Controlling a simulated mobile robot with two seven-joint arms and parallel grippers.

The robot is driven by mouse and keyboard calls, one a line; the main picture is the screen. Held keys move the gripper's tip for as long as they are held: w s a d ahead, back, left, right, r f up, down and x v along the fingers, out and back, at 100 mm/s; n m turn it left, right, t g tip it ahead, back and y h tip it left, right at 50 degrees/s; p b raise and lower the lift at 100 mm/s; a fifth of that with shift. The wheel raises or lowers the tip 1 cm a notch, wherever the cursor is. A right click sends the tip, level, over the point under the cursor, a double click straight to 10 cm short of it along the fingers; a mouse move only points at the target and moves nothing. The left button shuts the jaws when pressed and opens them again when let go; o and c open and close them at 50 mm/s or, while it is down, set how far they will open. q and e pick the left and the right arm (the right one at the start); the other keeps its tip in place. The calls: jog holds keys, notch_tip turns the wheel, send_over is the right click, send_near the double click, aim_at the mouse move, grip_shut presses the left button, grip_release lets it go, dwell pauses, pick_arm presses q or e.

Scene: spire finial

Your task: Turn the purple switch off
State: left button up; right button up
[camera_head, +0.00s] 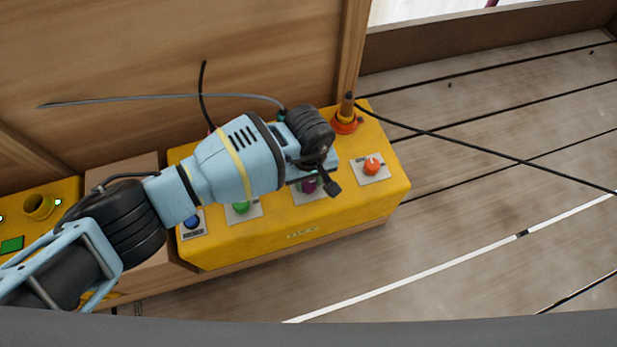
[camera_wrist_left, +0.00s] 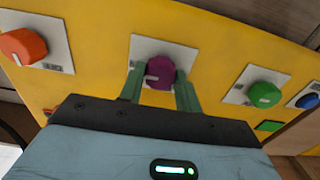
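The purple switch (camera_head: 309,186) is a round knob on a white plate on top of the yellow box (camera_head: 290,232), partly hidden by my left gripper in the head view. In the left wrist view, the purple switch (camera_wrist_left: 160,71) has a pale mark at its lower left. My left gripper (camera_wrist_left: 161,82) has its green fingers on either side of the knob, with a small gap at the left finger. Whether the right finger touches the knob I cannot tell. My right gripper is not in view.
An orange knob (camera_head: 371,166) and a green knob (camera_head: 240,207) flank the purple one, with a blue knob (camera_head: 191,222) further left. A red-orange ringed post (camera_head: 346,118) with a cable stands at the box's back right. A wooden wall (camera_head: 130,60) rises behind.

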pick_arm(q)
jog(key=shift+c, duration=0.9)
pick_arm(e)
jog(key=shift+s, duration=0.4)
pick_arm(q)
jog(key=shift+n, duration=0.3)
jog(key=n+p, duration=0.1)
jog(key=n, duration=0.3)
jog(key=shift+r+n, duration=0.1)
jog(key=shift+n, duration=0.2)
jog(key=n+p, duration=0.1)
jog(key=n, duration=0.2)
jog(key=shift+n, duration=0.3)
jog(key=n+p, duration=0.1)
jog(key=n, duration=0.4)
jog(key=shift+p, duration=0.3)
jog(key=n, duration=0.2)
jog(key=shift+n, duration=0.3)
jog(key=shift+n+p, duration=0.45)
jog(key=shift+n, duration=0.25)
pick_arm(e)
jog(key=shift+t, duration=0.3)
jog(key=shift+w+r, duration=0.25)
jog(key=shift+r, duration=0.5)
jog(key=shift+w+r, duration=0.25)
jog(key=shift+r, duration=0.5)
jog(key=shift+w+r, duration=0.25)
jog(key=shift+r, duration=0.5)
